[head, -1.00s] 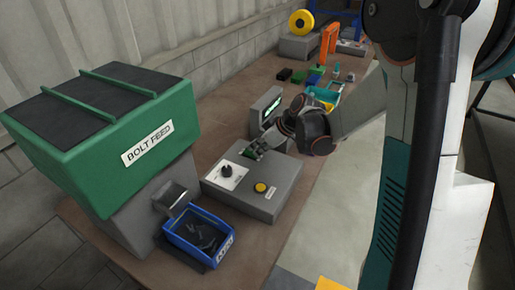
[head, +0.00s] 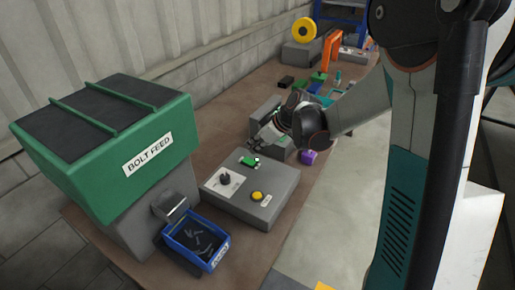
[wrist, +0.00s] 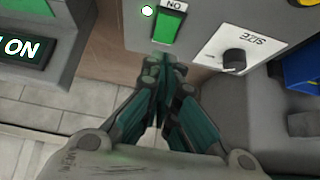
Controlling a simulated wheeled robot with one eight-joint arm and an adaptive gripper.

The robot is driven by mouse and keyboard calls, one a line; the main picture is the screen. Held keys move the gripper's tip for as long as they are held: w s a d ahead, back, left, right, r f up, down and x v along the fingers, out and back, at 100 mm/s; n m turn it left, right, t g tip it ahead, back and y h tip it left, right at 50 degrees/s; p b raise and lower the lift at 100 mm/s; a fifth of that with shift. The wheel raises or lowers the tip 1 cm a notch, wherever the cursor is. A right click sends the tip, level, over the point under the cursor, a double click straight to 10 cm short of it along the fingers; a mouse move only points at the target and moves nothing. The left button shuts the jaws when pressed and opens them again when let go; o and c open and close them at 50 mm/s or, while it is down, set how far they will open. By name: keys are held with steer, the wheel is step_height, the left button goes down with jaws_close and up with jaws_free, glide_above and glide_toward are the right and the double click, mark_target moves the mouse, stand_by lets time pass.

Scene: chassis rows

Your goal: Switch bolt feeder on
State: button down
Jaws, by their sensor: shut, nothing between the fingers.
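The bolt feeder is a green hopper labelled BOLT FEED (head: 150,155) on a grey stand, at left in the head view. The grey control box (head: 270,208) beside it carries a green rocker switch (head: 248,162), which also shows in the wrist view (wrist: 167,28). A small lamp (wrist: 147,10) beside the switch glows bright, and its label, upside down, reads ON.
The box also has a dark dial (head: 225,178) and a yellow button (head: 257,196). A blue bin (head: 208,262) with loose bolts stands under the chute. A purple block (head: 308,157) lies near the table edge. Other parts stand farther back.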

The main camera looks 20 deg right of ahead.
steer(key=s+d+r+p, duration=0.2)
steer(key=s+d+r, duration=0.3)
steer(key=shift+s+r, duration=0.25)
steer(key=shift+r, duration=0.05)
